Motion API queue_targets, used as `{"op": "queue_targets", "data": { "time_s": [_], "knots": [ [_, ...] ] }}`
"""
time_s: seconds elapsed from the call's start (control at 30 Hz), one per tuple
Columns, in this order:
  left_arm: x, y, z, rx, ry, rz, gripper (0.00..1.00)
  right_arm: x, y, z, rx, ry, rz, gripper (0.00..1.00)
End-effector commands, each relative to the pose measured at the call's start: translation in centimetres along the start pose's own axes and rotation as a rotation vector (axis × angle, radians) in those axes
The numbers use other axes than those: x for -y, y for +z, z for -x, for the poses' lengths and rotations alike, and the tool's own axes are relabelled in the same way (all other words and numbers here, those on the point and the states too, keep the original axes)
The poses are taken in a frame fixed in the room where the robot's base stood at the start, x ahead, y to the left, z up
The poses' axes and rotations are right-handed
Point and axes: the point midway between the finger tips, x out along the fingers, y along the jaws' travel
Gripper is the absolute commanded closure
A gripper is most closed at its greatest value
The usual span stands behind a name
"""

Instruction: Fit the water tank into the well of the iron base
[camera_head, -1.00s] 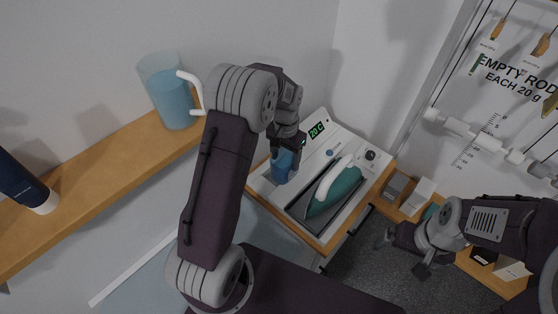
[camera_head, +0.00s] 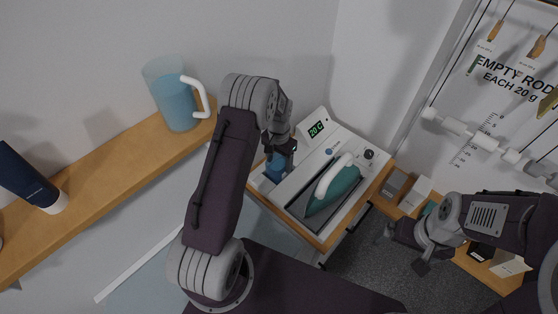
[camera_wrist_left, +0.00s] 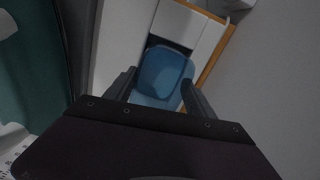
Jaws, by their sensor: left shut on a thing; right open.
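The blue water tank (camera_head: 274,167) is in my left gripper (camera_head: 283,151), over the left part of the white iron base (camera_head: 322,227). The left wrist view shows the tank (camera_wrist_left: 163,74) between the two fingers (camera_wrist_left: 158,92). A dark edge of the well (camera_wrist_left: 171,42) shows just beyond the tank there; the tank hides most of it. I cannot tell whether the tank's lower end is inside the well. My right gripper (camera_head: 402,251) is open and empty, low at the right, apart from the base.
A teal iron (camera_head: 339,187) with a white handle lies on the base, right of the tank. The display (camera_head: 317,129) reads 20 C. A jug of blue water (camera_head: 175,100) and a dark tube (camera_head: 28,180) are on the wooden shelf (camera_head: 100,185). Small boxes (camera_head: 412,194) stand right of the base.

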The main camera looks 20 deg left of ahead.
Motion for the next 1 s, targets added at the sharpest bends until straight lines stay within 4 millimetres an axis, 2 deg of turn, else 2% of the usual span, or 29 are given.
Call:
{"op": "queue_targets", "data": {
  "time_s": [0.03,0.1,0.37,0.47,0.57,0.8,1.0],
  "knots": [
    [0.0,0.0,-0.1,0.0,0.0,0.0,0.29,0.0,0.0,-0.1,0.0,0.0,0.0,0.0],
    [0.0,0.0,-0.1,0.0,0.0,0.0,0.15,0.0,0.0,0.0,0.0,0.0,0.0,0.0],
    [0.0,0.0,0.0,0.0,0.0,0.0,0.15,0.0,0.0,0.0,0.0,0.0,0.0,0.0],
    [0.0,-0.1,0.6,-0.002,-0.001,0.0,0.15,0.0,0.0,0.0,0.0,0.0,0.0,0.0],
    [0.0,-0.1,2.5,-0.005,-0.002,0.0,0.15,0.0,0.1,-0.6,0.0,0.0,0.0,0.0],
    [0.0,-0.1,8.7,-0.005,-0.002,0.0,0.15,0.0,0.2,-1.7,0.0,0.0,0.0,0.0],
    [0.0,-0.1,11.7,-0.001,0.0,0.0,0.15,0.0,0.2,-1.9,0.0,0.0,0.0,0.0]
  ]
}}
